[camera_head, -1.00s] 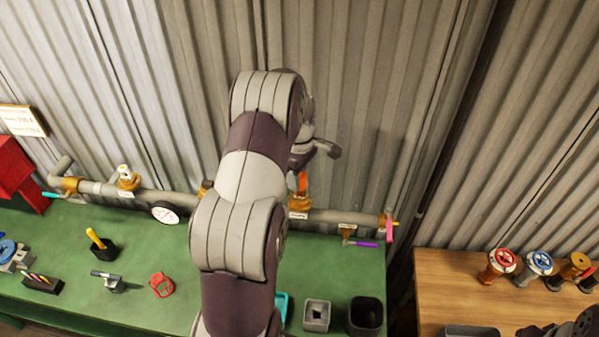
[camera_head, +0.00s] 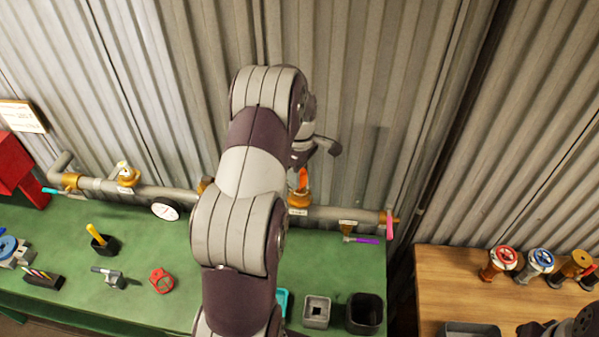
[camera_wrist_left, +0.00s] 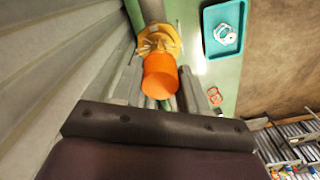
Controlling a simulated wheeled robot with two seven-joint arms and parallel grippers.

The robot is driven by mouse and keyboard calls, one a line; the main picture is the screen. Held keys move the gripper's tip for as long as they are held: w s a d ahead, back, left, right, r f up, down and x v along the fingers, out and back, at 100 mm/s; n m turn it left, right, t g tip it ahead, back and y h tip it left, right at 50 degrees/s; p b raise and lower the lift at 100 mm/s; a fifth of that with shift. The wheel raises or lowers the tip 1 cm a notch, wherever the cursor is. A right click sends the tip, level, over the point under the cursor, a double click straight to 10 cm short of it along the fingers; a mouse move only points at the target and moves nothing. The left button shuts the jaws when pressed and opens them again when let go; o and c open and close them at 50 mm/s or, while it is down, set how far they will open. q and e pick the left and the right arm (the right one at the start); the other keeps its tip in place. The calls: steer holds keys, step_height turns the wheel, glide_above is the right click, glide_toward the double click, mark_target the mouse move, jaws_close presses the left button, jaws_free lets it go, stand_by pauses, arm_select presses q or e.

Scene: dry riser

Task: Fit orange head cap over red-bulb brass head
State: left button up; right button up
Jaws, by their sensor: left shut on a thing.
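My left gripper (camera_wrist_left: 160,84) is shut on the orange head cap (camera_wrist_left: 160,75). In the left wrist view the cap overlaps the brass head (camera_wrist_left: 158,42) on the pipe, hiding part of it and any red bulb. In the head view the orange cap (camera_head: 303,179) shows as a small strip just above the brass head (camera_head: 298,199). I cannot tell whether the cap touches the head or is over it. My left arm hides most of the left gripper there.
The grey pipe (camera_head: 335,216) runs along the corrugated wall above the green bench (camera_head: 130,245), with another brass fitting (camera_head: 127,177) to the left. A wooden table (camera_head: 445,285) with several valves stands at the right. Open boxes (camera_head: 317,312) stand on the bench front.

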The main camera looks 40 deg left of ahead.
arm_select(q)
steer(key=shift+f+b, duration=1.2)
steer(key=shift+f, duration=0.7)
steer(key=o, duration=1.2)
step_height(320, 180, up, 5)
steer(key=b, duration=0.3)
steer(key=shift+w+a+f, duration=0.1)
steer(key=shift+f, duration=0.1)
step_height(320, 180, up, 8)
steer(key=p, duration=0.6)
steer(key=shift+r+p, duration=0.1)
steer(key=shift+p, duration=0.3)
